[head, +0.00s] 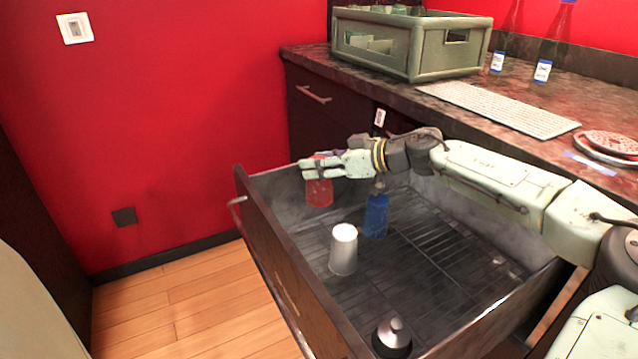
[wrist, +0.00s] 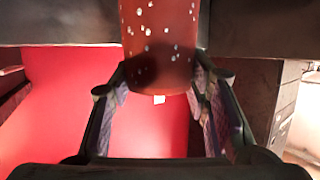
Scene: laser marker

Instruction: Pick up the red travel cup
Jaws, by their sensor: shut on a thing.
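The red travel cup (head: 319,190) is at the far left corner of the open drawer in the head view. My gripper (head: 312,168) is at the cup's upper part, and its fingers cover some of it. In the wrist view the red cup (wrist: 158,40), speckled with white spots, sits between the two fingertips of my gripper (wrist: 160,82). The fingers are shut on it from both sides. I cannot tell whether the cup's base touches the drawer floor.
The open drawer (head: 285,262) also holds a white cup (head: 343,250), a blue bottle (head: 376,217) and a dark silver-topped item (head: 392,336). The counter (head: 450,108) above carries a green crate (head: 430,48), a keyboard (head: 497,106) and bottles (head: 545,62). The drawer's right floor is clear.

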